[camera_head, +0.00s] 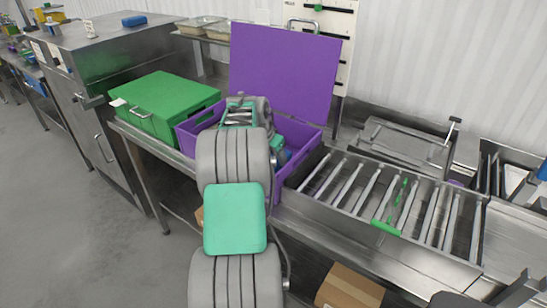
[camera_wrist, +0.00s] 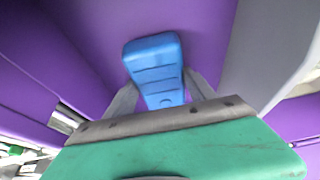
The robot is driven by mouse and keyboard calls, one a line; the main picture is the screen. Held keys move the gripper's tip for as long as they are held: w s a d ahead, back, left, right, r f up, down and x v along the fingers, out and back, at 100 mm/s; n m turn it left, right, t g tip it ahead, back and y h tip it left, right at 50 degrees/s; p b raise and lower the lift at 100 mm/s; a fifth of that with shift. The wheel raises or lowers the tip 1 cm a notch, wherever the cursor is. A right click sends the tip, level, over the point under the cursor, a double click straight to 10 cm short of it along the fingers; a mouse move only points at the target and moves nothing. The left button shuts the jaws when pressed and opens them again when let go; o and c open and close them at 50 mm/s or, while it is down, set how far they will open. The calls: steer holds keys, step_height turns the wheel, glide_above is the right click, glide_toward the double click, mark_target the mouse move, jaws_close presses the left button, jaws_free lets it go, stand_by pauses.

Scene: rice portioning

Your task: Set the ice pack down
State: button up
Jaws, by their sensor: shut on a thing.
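The blue ice pack (camera_wrist: 155,62) is between the two fingers of my gripper (camera_wrist: 162,92) in the wrist view. My gripper is shut on it. Purple surfaces of the open purple box (camera_wrist: 215,30) surround it. In the head view, the purple box (camera_head: 297,135) stands on the steel counter with its lid (camera_head: 285,65) raised behind. My arm reaches into the box there and hides most of its inside. Only a small blue bit of the ice pack (camera_head: 288,153) shows. I cannot tell whether the pack touches the box floor.
A closed green box (camera_head: 165,100) stands left of the purple box. A steel tray with several bars (camera_head: 345,190) and a green-handled tool (camera_head: 386,227) is to the right. Steel cabinets (camera_head: 100,45) stand at the left, with another blue item (camera_head: 134,20) on top.

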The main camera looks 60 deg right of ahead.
steer(key=shift+f, duration=0.2)
steer(key=o, duration=1.7)
steer(key=shift+o, duration=0.2)
